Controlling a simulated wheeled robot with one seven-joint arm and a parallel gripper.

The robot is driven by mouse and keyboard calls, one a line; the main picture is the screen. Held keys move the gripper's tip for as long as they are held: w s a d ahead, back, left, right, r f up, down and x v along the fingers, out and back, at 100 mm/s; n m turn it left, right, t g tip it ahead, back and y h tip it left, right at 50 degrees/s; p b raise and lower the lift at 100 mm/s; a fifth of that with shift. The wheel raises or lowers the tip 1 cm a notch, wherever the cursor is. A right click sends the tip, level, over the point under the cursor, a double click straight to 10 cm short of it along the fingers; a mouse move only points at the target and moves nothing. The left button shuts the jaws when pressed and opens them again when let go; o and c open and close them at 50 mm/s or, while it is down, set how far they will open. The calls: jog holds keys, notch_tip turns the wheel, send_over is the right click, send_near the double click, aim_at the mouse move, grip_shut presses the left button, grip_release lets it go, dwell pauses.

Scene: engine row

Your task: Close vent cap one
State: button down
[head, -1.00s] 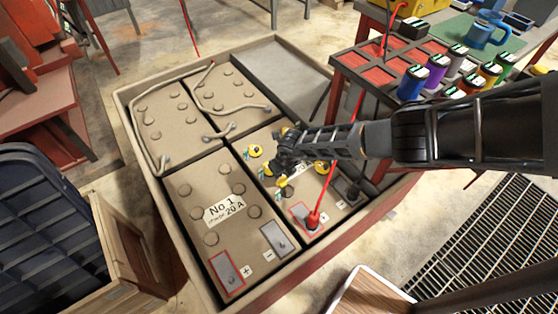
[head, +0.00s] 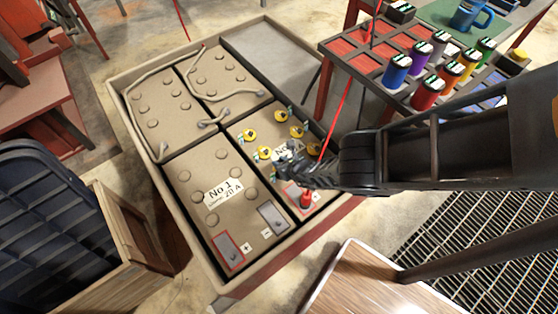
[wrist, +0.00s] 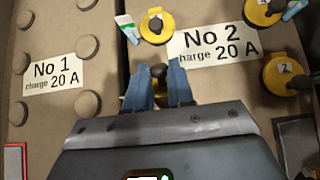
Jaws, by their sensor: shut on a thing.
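Battery No 2 (head: 240,131) carries several yellow vent caps with dark knobs. In the wrist view, my gripper (wrist: 158,90) has its two blue fingers on either side of a dark knob on a yellow cap (wrist: 158,71), left of the "No 2" label. The gripper and fingers hide most of that cap; I cannot read its number or tell whether it is seated. Cap 2 (wrist: 287,72) is at right, with cap 4 (wrist: 263,8) beyond it. Another yellow cap (wrist: 156,25) lies just beyond the held one. In the head view, my gripper (head: 284,163) is low over the battery's left near part.
Battery No 1 (head: 187,179) lies left, all in a rimmed tray (head: 118,110). Small teal-and-white tags stand by some caps. A table of coloured cans (head: 397,70) stands at right.

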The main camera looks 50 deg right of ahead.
jog(key=shift+s+a+f+t+b, duration=0.2)
jog(key=shift+s+f+t+b, duration=0.25)
jog(key=shift+s+t, duration=0.15)
jog(key=c, duration=1)
grip_release()
jog(key=shift+w+r, duration=0.1)
jog(key=shift+r, duration=0.1)
